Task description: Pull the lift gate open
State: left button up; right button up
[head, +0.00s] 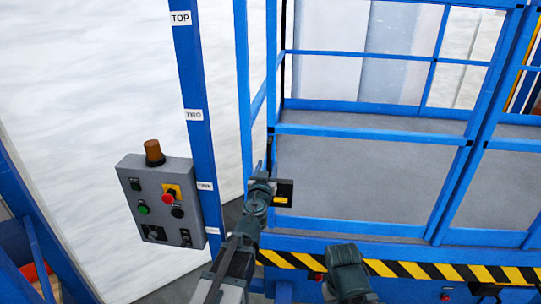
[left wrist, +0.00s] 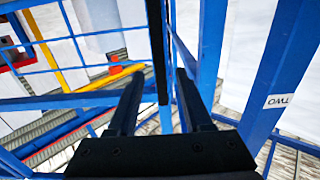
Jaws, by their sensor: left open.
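The blue lift gate (head: 370,130) has a rail frame with grey panels and stands at the front of the lift platform, right of centre in the head view. My left gripper (head: 259,170) is at the gate's left upright, about level with its lower panel. In the left wrist view the two dark fingers of my left gripper (left wrist: 158,98) are apart. A blue upright with a black edge strip (left wrist: 157,45) runs between them. Whether the fingers touch it, I cannot tell.
A grey control box (head: 160,200) with buttons and an orange beacon (head: 154,152) hangs left of the gripper. A blue post (head: 193,90) with floor labels stands beside it. A yellow-black striped edge (head: 400,269) runs below the gate.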

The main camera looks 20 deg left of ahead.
aim_at(270, 155)
pick_arm(q)
jog(key=w, duration=0.5)
jog(key=w+a, duration=0.1)
jog(key=w, duration=0.2)
jog(key=shift+s, duration=0.1)
grip_shut()
dwell(1.0)
